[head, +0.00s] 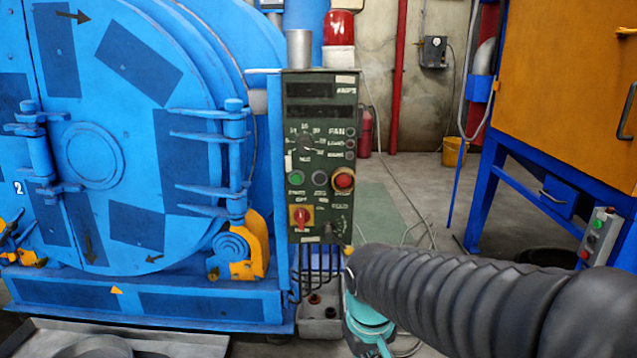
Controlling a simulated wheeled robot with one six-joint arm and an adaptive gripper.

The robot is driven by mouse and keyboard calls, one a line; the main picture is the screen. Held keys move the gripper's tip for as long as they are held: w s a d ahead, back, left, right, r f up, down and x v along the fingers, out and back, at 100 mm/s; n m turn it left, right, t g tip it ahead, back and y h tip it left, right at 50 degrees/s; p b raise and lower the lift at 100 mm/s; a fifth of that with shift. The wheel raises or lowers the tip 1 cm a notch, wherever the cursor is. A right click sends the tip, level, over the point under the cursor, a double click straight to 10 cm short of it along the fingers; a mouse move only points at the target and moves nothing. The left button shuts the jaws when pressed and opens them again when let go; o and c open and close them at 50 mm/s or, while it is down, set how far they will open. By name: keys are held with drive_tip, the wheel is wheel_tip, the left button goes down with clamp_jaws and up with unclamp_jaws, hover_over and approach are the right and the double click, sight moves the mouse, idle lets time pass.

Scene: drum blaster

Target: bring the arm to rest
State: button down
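My arm, in a black ribbed sleeve, reaches in from the lower right of the head view and ends in front of the lower part of the control panel (319,160). A teal and grey part, likely my wrist, shows below the sleeve's end at the bottom edge. My gripper's fingers do not show, so I see neither their opening nor anything held. The panel carries a round red button (344,180), a green button (296,178) and a red switch on a yellow plate (301,217). I cannot tell whether my arm touches anything.
The blue drum machine (95,175) with its round door fills the left. A red beacon (339,27) stands above the panel. An orange cabinet (570,90) on a blue frame stands at right, with a small button box (600,237). Cables lie on the floor between them.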

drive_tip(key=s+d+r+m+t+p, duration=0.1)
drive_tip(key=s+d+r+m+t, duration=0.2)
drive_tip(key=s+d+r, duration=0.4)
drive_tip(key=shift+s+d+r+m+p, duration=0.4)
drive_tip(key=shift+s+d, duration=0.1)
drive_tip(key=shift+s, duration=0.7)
